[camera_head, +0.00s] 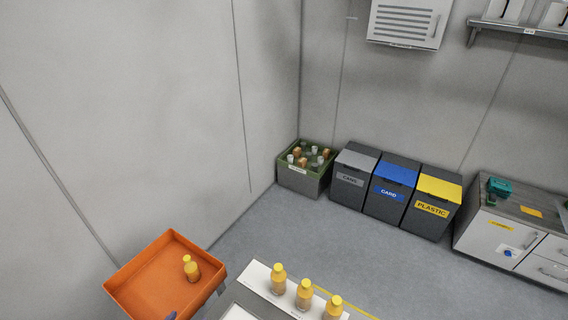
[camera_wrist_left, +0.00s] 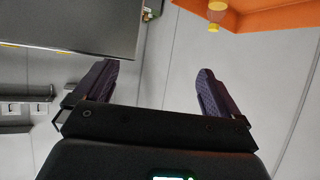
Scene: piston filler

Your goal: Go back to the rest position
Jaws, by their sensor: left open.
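My left gripper (camera_wrist_left: 158,70) shows in the left wrist view with its two dark fingers wide apart and nothing between them. In the head view, a small dark bluish tip at the bottom edge, over the orange tray (camera_head: 137,264), may be part of it. In the left wrist view the tray (camera_wrist_left: 275,18) and the bottle (camera_wrist_left: 214,14) are at the top right, apart from the fingers. My right gripper is in neither view.
Three yellow-capped bottles (camera_head: 305,293) stand in a row on a white-topped unit (camera_head: 257,274) right of the tray. A green crate of bottles (camera_head: 300,180), several bins (camera_head: 388,190) and a cabinet (camera_head: 498,240) line the back wall. The floor between is clear.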

